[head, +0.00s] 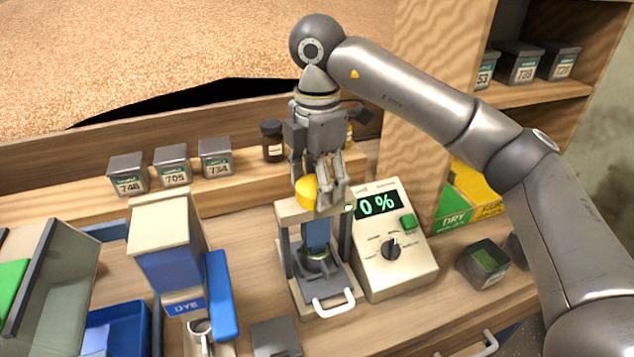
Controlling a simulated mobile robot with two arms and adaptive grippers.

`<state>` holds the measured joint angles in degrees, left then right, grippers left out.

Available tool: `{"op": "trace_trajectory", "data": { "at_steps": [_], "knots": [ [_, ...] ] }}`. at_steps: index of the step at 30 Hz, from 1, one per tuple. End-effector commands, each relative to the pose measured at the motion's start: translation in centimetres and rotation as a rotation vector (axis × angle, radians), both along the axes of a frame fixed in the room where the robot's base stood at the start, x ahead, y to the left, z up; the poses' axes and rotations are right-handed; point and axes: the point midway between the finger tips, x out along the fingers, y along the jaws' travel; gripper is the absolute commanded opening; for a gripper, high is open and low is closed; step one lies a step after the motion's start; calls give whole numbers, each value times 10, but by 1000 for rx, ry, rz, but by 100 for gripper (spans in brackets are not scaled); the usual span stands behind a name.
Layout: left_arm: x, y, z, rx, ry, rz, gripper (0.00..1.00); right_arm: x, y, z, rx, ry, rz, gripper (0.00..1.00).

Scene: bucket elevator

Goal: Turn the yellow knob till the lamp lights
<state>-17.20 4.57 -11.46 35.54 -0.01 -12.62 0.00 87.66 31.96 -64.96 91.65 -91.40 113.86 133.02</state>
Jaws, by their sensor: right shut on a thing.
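The yellow knob (305,192) sits on top of a small beige-framed press (286,212) near the middle of the head view. My right gripper (322,196) comes down from above and is shut on the knob, its fingers hiding the knob's right side. Under the knob, the press holds a blue block (316,234) above a round dish (315,262). I cannot make out a lit lamp. My left gripper is not in view.
A dye dispenser (165,235) stands left of the press. Labelled grey boxes (172,165) and a brown jar (271,140) line the ledge behind. A grain heap (150,60) lies behind.

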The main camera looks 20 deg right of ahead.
Motion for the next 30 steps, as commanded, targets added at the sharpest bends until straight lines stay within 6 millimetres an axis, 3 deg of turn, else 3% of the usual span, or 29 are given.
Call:
{"op": "trace_trajectory", "data": {
  "at_steps": [10, 25, 26, 30],
  "knots": [
    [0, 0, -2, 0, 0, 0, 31, 1, -1, 3, 1, -8, -128, 36],
    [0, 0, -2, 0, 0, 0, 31, 1, -1, 4, 1, -8, -144, 36],
    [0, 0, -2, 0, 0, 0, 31, 1, -1, 4, 1, -8, -144, 62],
    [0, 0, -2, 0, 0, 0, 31, 1, -1, 3, 1, -6, -143, 80]
  ]
}}
